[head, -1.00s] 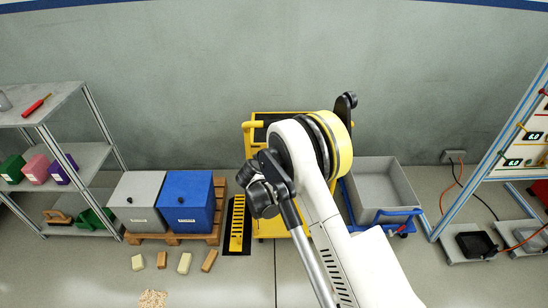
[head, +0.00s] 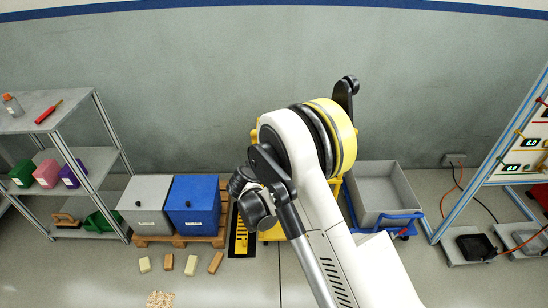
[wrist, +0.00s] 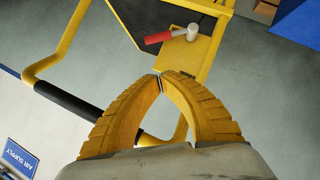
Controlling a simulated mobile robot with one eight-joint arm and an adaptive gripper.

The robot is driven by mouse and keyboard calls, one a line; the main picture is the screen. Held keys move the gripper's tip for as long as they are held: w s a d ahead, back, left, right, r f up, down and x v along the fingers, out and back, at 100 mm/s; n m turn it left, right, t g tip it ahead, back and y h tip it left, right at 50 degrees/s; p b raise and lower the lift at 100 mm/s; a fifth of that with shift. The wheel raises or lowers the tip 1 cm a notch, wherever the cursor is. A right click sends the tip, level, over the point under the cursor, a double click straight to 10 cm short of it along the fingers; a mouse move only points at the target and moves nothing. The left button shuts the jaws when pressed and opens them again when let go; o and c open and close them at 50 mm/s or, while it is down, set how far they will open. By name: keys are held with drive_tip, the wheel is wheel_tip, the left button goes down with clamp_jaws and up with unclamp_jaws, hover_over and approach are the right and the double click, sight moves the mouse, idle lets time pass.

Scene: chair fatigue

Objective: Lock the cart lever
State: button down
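My gripper's two yellow ribbed fingers (wrist: 160,78) are shut tip to tip in the wrist view, with nothing visible between them. Beyond them is the yellow tube frame of the cart (wrist: 60,58) with a black handle grip (wrist: 72,103). A red lever-like piece with a pale head (wrist: 170,36) lies across a yellow plate (wrist: 186,58) above the fingertips; I cannot tell if it is the cart lever. The fingers appear apart from it. In the head view my arm hides most of the yellow cart (head: 272,233), and the fingers are hidden.
A grey box (head: 145,200) and a blue box (head: 193,200) stand on a pallet left of the cart. A grey bin on a blue trolley (head: 384,190) stands right. Shelving (head: 75,150) is far left. Blocks (head: 168,262) lie on the floor.

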drive_tip(key=shift+v, duration=1.45)
drive_tip(key=shift+f, duration=0.1)
